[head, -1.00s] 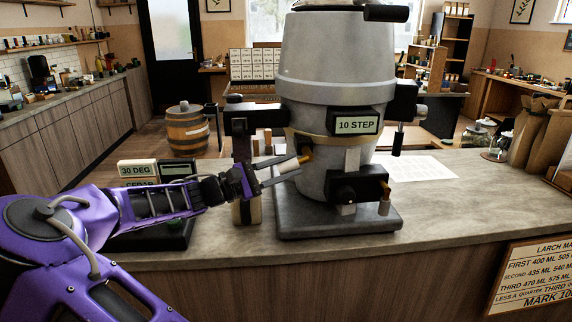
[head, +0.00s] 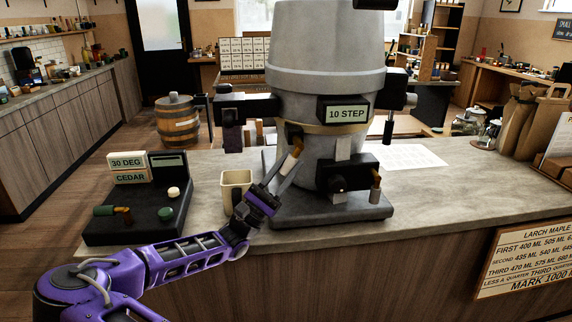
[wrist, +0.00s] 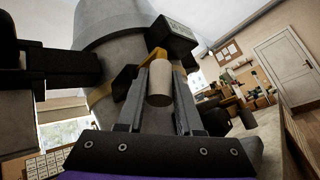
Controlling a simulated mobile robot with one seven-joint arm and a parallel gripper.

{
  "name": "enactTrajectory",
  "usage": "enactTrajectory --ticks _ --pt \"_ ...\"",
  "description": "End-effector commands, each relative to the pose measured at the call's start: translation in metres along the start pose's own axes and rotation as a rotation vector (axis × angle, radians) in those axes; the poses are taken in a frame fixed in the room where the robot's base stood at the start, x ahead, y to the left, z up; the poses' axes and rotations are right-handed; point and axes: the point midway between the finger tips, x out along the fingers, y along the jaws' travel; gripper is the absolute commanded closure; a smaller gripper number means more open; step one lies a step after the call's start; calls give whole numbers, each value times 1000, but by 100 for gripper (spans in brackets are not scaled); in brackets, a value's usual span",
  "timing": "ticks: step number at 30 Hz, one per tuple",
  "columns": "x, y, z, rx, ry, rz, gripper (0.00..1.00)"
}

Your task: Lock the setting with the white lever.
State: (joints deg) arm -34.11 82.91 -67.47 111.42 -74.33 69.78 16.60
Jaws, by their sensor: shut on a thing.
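The white lever (head: 289,168) has a cream cylindrical handle and a brass end, and sits on the lower left front of the grey drum (head: 325,50) under a dark bracket. It slants downward to the left. My gripper (head: 288,170) is shut on the handle, reaching up from the lower left. In the wrist view the cream handle (wrist: 159,86) shows between the two fingers (wrist: 158,98), with the brass part above it. The "10 STEP" sign (head: 347,114) is on the drum's front. The lever's pivot is partly hidden.
A cream cup (head: 236,187) stands just left of my gripper. A dark control base (head: 135,228) with "30 DEG" and "CEDAR" signs is further left. A dark block (head: 348,172) with a second brass-ended handle (head: 376,188) juts out to the right.

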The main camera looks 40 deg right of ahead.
Motion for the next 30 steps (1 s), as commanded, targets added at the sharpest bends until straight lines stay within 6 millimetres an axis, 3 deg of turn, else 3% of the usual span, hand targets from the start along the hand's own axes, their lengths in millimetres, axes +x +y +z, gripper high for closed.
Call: enactTrajectory --ticks 15,16,20,30 --pt "0 -2 0 -9 -13 15 100" --pt "0 -2 0 -9 -13 15 62" --pt "0 -1 0 -8 -12 15 38" --pt "-2 -1 -1 -6 -11 15 36"
